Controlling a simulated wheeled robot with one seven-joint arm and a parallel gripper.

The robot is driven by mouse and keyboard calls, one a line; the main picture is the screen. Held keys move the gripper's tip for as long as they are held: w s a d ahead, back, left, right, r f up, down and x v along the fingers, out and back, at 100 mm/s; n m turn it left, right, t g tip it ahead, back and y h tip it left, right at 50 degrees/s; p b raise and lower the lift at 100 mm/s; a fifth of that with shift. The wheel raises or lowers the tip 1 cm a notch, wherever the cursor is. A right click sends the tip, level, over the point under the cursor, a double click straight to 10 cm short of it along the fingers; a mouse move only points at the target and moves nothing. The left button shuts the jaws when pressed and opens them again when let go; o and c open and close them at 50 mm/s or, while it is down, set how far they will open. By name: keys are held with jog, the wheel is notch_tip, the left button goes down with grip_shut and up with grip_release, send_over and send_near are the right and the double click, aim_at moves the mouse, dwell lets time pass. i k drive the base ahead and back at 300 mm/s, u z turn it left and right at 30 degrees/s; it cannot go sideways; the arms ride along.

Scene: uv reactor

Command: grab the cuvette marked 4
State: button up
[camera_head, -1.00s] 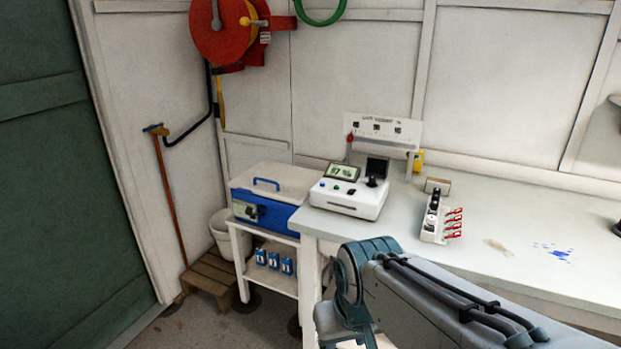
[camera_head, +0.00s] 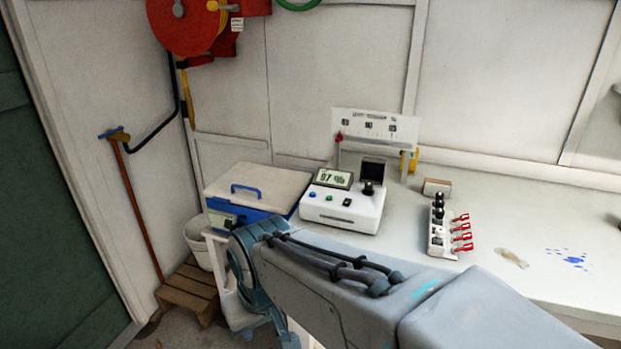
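A white rack (camera_head: 440,243) stands on the white bench, right of the middle of the head view. It holds several small dark-topped cuvettes (camera_head: 438,212) in a row, with red tags (camera_head: 461,235) along its right side. The marks on them are too small to read, so I cannot tell which is number 4. My arm reaches in from the lower right across the bench's front edge, left of and nearer than the rack. My gripper is not in view; the arm's far end drops out at the bottom edge.
A white instrument (camera_head: 343,206) with a screen stands at the back of the bench. A blue box with a pale lid (camera_head: 257,190) sits left of it. A small block (camera_head: 436,187) lies behind the rack.

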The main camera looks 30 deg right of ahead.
aim_at(369, 186)
jog(key=z, duration=0.5)
jog(key=i, duration=0.85)
jog(key=z, duration=0.75)
